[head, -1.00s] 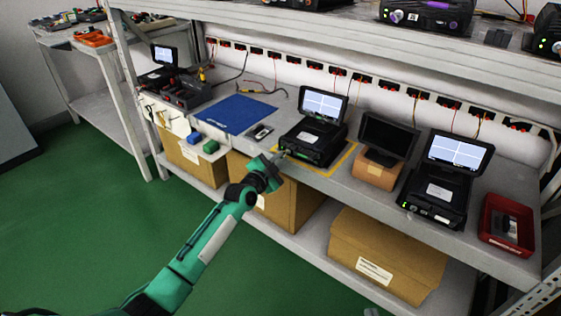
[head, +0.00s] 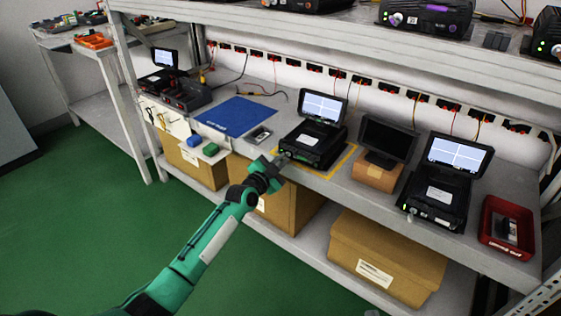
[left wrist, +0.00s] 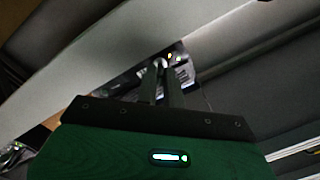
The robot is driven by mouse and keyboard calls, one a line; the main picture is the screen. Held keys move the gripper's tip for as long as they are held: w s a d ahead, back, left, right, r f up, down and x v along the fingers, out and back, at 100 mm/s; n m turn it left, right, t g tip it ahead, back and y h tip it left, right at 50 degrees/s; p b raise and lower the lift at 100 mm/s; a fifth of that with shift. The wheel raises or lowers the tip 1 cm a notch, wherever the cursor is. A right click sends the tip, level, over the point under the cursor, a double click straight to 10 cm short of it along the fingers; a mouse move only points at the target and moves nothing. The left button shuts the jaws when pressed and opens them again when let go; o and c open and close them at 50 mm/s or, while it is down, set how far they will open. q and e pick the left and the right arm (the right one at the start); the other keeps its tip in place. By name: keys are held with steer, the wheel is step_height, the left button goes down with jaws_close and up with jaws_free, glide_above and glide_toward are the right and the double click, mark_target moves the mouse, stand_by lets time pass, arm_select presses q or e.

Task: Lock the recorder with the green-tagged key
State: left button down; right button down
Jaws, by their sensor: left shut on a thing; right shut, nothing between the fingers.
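The recorder (head: 311,146) is a black box with a lit screen (head: 322,106), standing inside a yellow outline on the bench. My left gripper (head: 281,159) is at the left part of its front face. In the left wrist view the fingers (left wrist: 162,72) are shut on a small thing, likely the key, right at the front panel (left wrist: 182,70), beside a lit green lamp. The key is mostly hidden, and I cannot make out its tag or how far it sits in the lock. My right gripper is in neither view.
A dark monitor on a cardboard box (head: 374,174) and a second recorder (head: 436,195) stand to the right, then a red bin (head: 488,228). A blue mat (head: 235,116) lies to the left, with blue and green blocks (head: 210,149) near the bench edge.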

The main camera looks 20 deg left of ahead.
arm_select(q)
steer(key=shift+n, duration=1.1)
steer(key=shift+n+p, duration=0.4)
steer(key=shift+n, duration=1)
steer(key=n, duration=0.2)
steer(key=shift+n+p, duration=0.3)
steer(key=shift+n, duration=0.1)
steer(key=n, duration=0.3)
steer(key=shift+n, duration=0.3)
steer(key=n, duration=0.3)
steer(key=shift+f, duration=0.1)
steer(key=shift+n, duration=1.2)
arm_select(e)
steer(key=shift+s+d+f+g+h, duration=0.15)
steer(key=shift+s+f+g, duration=0.25)
steer(key=shift+f+g, duration=0.3)
steer(key=shift+s+a+f+g+h, duration=0.1)
steer(key=shift+s+f+g+h, duration=0.1)
steer(key=shift+s+f+g, duration=0.5)
steer(key=shift+s+d+f+g+h, duration=0.15)
steer(key=shift+f+g, duration=0.25)
steer(key=shift+f, duration=0.5)
steer(key=shift+a, duration=0.15)
